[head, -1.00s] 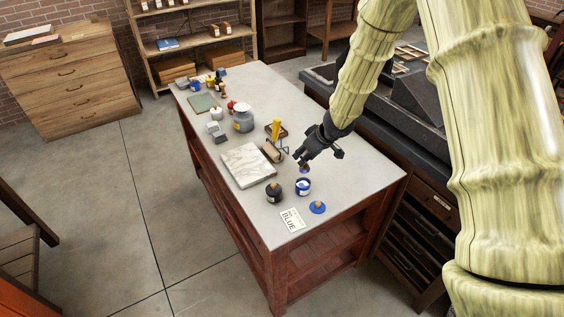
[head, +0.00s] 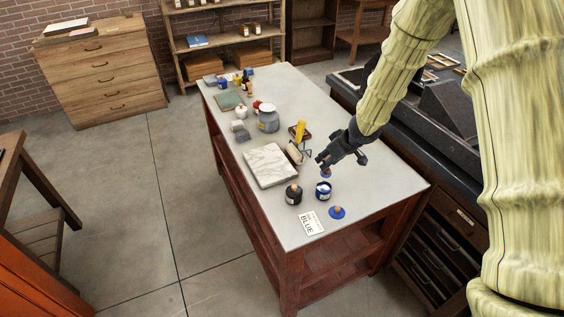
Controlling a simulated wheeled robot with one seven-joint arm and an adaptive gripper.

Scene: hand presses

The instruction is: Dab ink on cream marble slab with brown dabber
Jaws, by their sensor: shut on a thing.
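The cream marble slab (head: 268,164), pale with grey veins, lies flat on the worktable, left of my gripper. My gripper (head: 324,165) is shut on a small brown piece with a bluish underside, which appears to be the brown dabber (head: 326,174). The fingers hide much of it. It is held just above or at the mouth of an open blue-labelled ink can (head: 323,190); whether it touches the ink cannot be told. A blue disc lid with a brown knob (head: 337,212) lies to the right of the can.
A black jar (head: 293,194) stands left of the ink can. A card reading BLUE (head: 311,223) lies near the table's front edge. A dark press (head: 440,115) stands to the right.

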